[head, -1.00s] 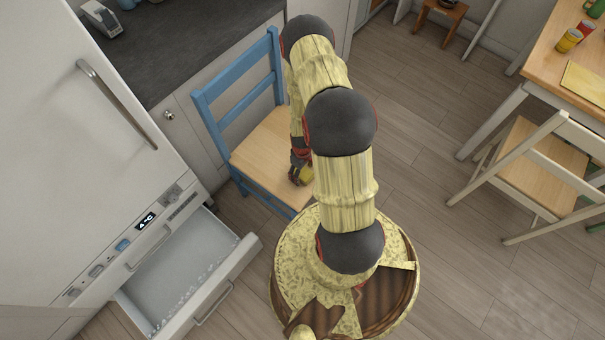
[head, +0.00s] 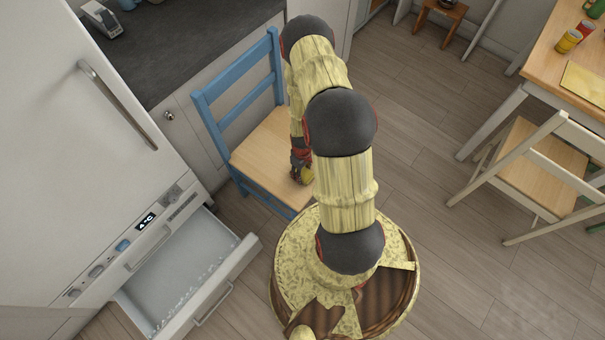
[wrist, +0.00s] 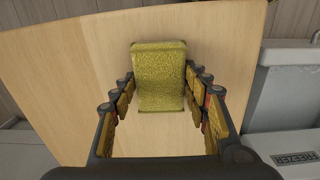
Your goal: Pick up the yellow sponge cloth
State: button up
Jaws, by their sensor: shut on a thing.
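The yellow sponge cloth (wrist: 158,62) is a textured, yellow-green block between my fingers in the wrist view. It is over the light wooden seat of the blue chair (head: 262,150); I cannot tell whether it still touches the seat. My gripper (wrist: 160,84) is shut on it, with a dark, yellow-padded finger at each side. In the head view my gripper (head: 301,172) is low over the front right of the seat, partly behind my arm. The cloth cannot be told apart from the gripper there.
A white fridge-freezer (head: 70,150) stands at left with its lower drawer (head: 235,262) pulled out near the chair. A dark worktop (head: 185,40) is behind. A wooden table (head: 560,65) and a pale chair (head: 545,165) are at right. The floor between is clear.

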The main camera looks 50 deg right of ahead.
jog(key=shift+r+p, duration=0.35)
jog(key=shift+r, duration=0.15)
notch_tip(320, 180, up, 2)
jog(key=shift+r+p, duration=0.25)
jog(key=shift+p, duration=0.45)
jog(key=s+r, duration=0.1)
jog(key=s+r+p, duration=0.1)
jog(key=r, duration=0.1)
jog(key=s+r+p, duration=0.1)
jog(key=s+r, duration=0.1)
jog(key=shift+a, duration=0.3)
jog(key=s+a+r+p, duration=0.2)
jog(key=s+r, duration=0.2)
jog(key=s, duration=0.5)
jog(key=shift+s+r, duration=0.25)
jog(key=shift+s, duration=0.15)
jog(key=o, duration=0.7)
jog(key=shift+c, duration=1.3)
